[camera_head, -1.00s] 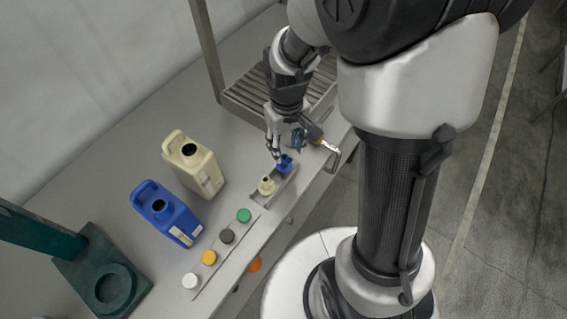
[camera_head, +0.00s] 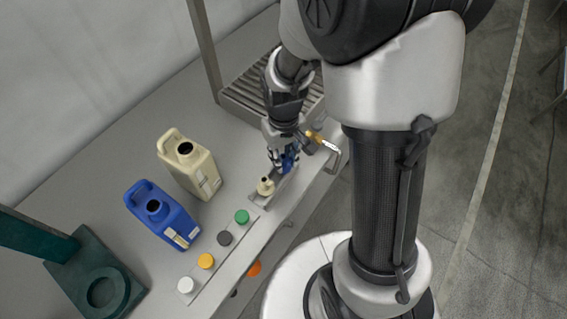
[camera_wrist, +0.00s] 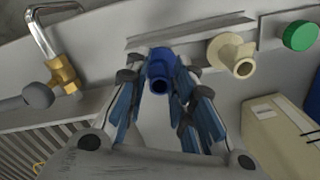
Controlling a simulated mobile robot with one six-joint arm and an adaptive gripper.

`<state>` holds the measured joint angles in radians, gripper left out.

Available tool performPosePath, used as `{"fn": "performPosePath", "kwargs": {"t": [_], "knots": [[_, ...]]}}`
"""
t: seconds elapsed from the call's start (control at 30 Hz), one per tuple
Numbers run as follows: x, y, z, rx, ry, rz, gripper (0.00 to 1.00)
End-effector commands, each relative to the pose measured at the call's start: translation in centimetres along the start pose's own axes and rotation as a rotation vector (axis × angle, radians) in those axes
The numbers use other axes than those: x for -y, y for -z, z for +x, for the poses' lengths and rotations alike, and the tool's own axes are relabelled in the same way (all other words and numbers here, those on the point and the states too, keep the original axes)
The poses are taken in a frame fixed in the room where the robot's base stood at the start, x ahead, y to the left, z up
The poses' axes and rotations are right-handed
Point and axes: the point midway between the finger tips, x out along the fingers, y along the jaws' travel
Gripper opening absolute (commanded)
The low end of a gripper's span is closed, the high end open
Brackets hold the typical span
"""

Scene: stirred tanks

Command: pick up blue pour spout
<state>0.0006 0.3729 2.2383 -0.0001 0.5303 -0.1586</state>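The blue pour spout (camera_wrist: 160,72) stands in a shallow metal holder on the bench, to the right of the cream spout in the head view. In the wrist view it lies between the two fingers of my gripper (camera_wrist: 162,95). The fingers are spread on either side, with some gap visible around its lower part. In the head view my gripper (camera_head: 282,163) is down at the blue spout (camera_head: 290,160) and partly hides it. Whether the fingers touch it is not clear.
A cream spout (camera_head: 265,187) stands close beside it. Several caps, including a green cap (camera_head: 242,216), line the front edge. A cream jug (camera_head: 203,178) and a blue jug (camera_head: 172,222) stand behind. A brass tap (camera_wrist: 62,72) and a drain rack (camera_head: 240,98) are near my gripper.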

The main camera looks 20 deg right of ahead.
Motion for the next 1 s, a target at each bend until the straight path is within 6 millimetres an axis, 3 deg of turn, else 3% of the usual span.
{"fn": "performPosePath", "kwargs": {"t": [0.23,0.67,0.87,1.0], "knots": [[0.0,0.0,0.0,0.0,0.0,0.0,0.04],[0.0,0.0,-0.9,-0.001,0.0,0.0,0.04],[0.0,0.1,-4.0,-0.005,-0.001,0.0,0.04],[0.0,0.2,-8.0,-0.007,-0.001,0.0,0.04]]}}
